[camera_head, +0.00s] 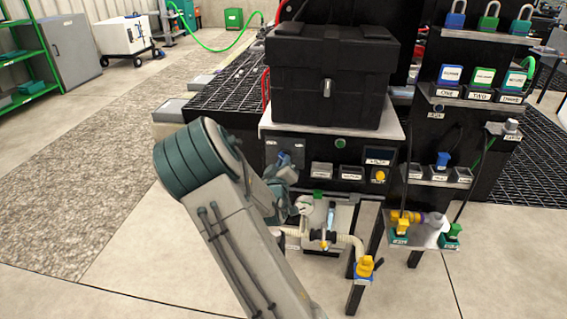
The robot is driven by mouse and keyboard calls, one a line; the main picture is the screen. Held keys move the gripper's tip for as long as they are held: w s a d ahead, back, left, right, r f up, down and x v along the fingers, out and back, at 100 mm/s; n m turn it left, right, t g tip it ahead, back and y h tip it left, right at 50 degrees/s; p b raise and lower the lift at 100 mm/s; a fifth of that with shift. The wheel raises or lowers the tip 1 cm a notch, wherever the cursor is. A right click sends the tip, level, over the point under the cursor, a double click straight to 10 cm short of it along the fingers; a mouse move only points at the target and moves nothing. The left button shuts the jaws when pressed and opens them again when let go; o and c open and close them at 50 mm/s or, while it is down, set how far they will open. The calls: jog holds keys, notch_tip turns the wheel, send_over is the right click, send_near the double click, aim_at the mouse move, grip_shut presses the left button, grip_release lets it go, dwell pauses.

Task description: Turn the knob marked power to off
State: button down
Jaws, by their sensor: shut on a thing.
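A blue knob (284,157) sits at the left of the dark control panel (324,146), under the big black case. Small marks beside it are too small to read. My arm reaches in from the lower front, and my gripper (281,167) is at the knob, shut on it. My own wrist hides the fingertips and the lower part of the knob, so the knob's exact angle cannot be told.
A black case (328,80) stands on the bench above the panel. Right of the knob are a green button (340,143) and a yellow knob (380,175). Pipes with a yellow valve (365,266) stand below. Shelves with padlocks (489,18) rise at the right.

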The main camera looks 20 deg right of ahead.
jog(key=shift+s+d+f+n, duration=0.1)
jog(key=shift+s+f+n, duration=0.05)
jog(key=shift+n, duration=0.35)
jog(key=c, duration=1.4)
grip_release()
jog(key=shift+c, duration=0.2)
jog(key=p+v, duration=0.2)
jog(key=v, duration=1.1)
jog(key=shift+s+a, duration=0.25)
jog(key=shift+a, duration=0.1)
